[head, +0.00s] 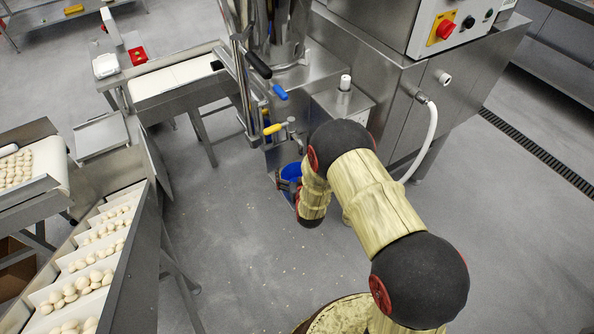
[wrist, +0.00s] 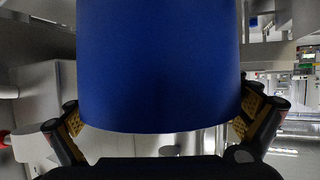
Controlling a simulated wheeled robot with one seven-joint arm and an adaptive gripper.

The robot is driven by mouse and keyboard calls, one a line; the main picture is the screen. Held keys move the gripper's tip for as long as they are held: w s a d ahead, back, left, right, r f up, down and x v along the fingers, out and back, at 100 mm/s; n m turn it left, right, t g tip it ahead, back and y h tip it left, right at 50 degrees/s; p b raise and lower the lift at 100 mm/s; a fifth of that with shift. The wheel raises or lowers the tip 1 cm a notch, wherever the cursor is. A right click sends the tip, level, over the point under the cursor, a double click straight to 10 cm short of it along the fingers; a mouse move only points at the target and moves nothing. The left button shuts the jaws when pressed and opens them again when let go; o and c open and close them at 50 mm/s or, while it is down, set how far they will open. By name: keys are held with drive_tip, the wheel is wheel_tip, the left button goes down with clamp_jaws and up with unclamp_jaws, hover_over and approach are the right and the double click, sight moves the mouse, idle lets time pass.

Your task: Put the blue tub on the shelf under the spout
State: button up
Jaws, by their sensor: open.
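The blue tub (head: 291,171) is in the head view beside the steel machine, below the tap-like fitting with a yellow handle (head: 272,129). My forearm partly hides it. The tub (wrist: 160,65) fills the middle of the wrist view, close to the camera. My gripper (head: 287,185) is open at the tub. In the wrist view my gripper (wrist: 157,120) has one yellow-padded finger on each side of the tub, very near its wall; I cannot tell whether they touch. The shelf under the tub is hidden, so I cannot tell whether the tub rests on it.
A steel machine (head: 398,85) with a white hose (head: 426,145) stands to the right of the tub. A white-belted conveyor (head: 172,79) is at the back left. An inclined conveyor (head: 88,258) with dough pieces is at the left. The grey floor (head: 235,235) between is clear.

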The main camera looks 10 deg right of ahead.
drive_tip(key=d+p+v, duration=0.1)
drive_tip(key=p+v, duration=0.2)
drive_tip(key=v, duration=0.8)
wheel_tip(320, 180, up, 23)
drive_tip(key=a+g+y, duration=0.2)
drive_tip(key=g, duration=0.1)
drive_tip(key=s+d+r+g, duration=0.1)
drive_tip(key=s+r, duration=0.4)
drive_tip(key=s, duration=0.4)
drive_tip(key=s+d+r+g, duration=0.1)
drive_tip(key=s+r, duration=0.3)
drive_tip(key=s, duration=0.6)
drive_tip(key=s+d+r+n+g, duration=0.1)
drive_tip(key=s+r+g, duration=0.1)
drive_tip(key=s+r, duration=0.3)
drive_tip(key=s, duration=0.4)
drive_tip(key=shift+s+d+r+g+h, duration=0.2)
drive_tip(key=shift+d+r+g+h, duration=0.1)
drive_tip(key=shift+g+h, duration=0.1)
